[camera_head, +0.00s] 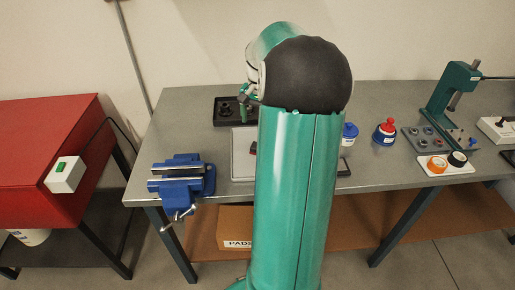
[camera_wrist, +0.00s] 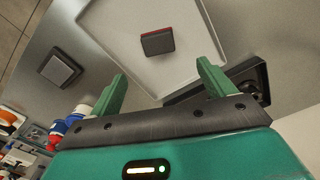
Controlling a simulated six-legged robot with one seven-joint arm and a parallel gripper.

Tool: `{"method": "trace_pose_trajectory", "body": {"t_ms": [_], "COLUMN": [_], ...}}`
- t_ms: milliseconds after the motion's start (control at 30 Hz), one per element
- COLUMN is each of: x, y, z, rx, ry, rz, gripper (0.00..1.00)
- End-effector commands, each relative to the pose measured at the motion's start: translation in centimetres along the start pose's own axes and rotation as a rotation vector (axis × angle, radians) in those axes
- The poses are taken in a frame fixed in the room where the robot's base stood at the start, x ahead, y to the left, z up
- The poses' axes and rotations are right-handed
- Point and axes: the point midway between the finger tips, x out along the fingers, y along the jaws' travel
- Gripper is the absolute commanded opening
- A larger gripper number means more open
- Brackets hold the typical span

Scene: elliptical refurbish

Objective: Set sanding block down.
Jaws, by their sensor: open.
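A dark block with a red edge, which looks like the sanding block (camera_wrist: 157,42), lies flat on a light grey tray (camera_wrist: 112,42) in the wrist view. My gripper (camera_wrist: 163,84) is open. Its two green fingers are spread apart with nothing between them, and the block lies beyond their tips, apart from them. In the head view my arm hides most of the tray (camera_head: 238,170); only a small red and dark bit of the block (camera_head: 253,148) shows at the arm's left edge.
A black tray (camera_head: 226,117) with small parts stands behind the light tray. A blue vise (camera_head: 181,178) is at the bench's left front. A dark square piece (camera_wrist: 60,68) lies on the bench beside the tray.

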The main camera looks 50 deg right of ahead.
Motion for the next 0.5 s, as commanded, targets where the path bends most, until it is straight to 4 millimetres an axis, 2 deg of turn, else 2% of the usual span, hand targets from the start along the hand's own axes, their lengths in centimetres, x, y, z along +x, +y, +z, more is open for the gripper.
{"method": "trace_pose_trajectory", "body": {"t_ms": [33,200,500], "x": [1.2,4.3,7.0], "y": [0.1,0.1,0.0], "z": [0.1,0.0,-0.1], "rx": [-0.001,-0.001,-0.001], "ry": [-0.005,-0.003,-0.003], "rz": [0.001,0.000,0.000], "gripper": [0.82,0.82,0.82]}}
